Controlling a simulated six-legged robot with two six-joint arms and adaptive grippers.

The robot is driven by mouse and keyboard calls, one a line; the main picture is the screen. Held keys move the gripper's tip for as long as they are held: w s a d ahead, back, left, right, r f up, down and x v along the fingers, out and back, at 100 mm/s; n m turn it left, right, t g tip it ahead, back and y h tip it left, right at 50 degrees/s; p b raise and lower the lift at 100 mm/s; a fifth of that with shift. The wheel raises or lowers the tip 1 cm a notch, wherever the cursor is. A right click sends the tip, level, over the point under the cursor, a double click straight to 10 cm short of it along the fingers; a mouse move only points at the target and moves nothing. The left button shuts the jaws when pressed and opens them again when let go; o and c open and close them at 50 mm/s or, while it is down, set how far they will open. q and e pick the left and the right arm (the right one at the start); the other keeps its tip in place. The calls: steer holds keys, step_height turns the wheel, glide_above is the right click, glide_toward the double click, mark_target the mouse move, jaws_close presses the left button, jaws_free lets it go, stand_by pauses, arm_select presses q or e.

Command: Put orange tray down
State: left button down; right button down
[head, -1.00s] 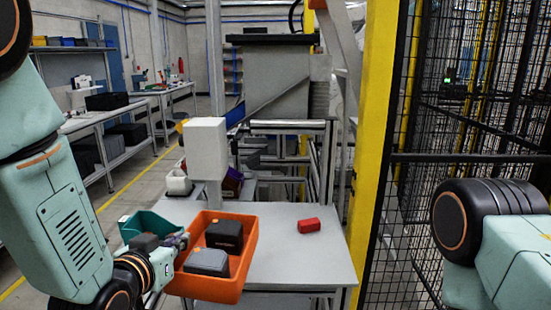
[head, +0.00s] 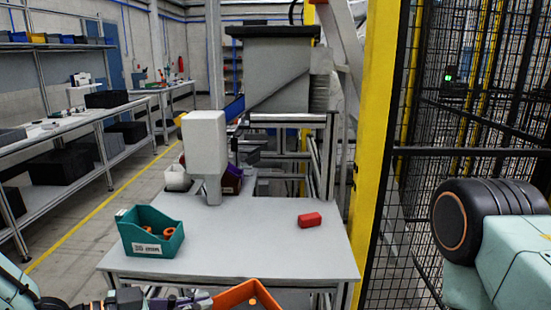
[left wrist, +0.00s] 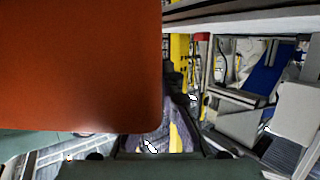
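The orange tray (head: 245,296) shows only partly at the bottom edge of the head view, in front of and below the table's near edge. In the left wrist view a large orange face of the tray (left wrist: 80,65) fills the upper left and hides much of the scene. My right gripper is out of view.
The grey table (head: 240,245) has a wide clear middle. A teal bin (head: 151,236) with orange parts stands at its left and a red block (head: 310,220) lies at its right. A white box on a post (head: 204,145) rises at the back. A mesh fence (head: 470,110) is on the right.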

arm_select(q)
steer(key=s+a+f+b, duration=0.1)
steer(key=s+a+f, duration=0.2)
steer(key=shift+s+a+f+b, duration=0.1)
steer(key=shift+s+a+b, duration=0.05)
steer(key=shift+b, duration=0.2)
steer(key=shift+a+f, duration=0.2)
steer(key=shift+a, duration=0.05)
steer(key=shift+a+f, duration=0.2)
steer(key=shift+f, duration=0.25)
steer(key=shift+a+r+p, duration=0.1)
steer(key=shift+r+p, duration=0.2)
steer(key=shift+r, duration=0.2)
steer(key=shift+r+p, duration=0.55)
steer(key=shift+p, duration=0.1)
steer(key=shift+r+p, duration=1.5)
steer(key=shift+p, duration=0.2)
steer(key=shift+f, duration=0.1)
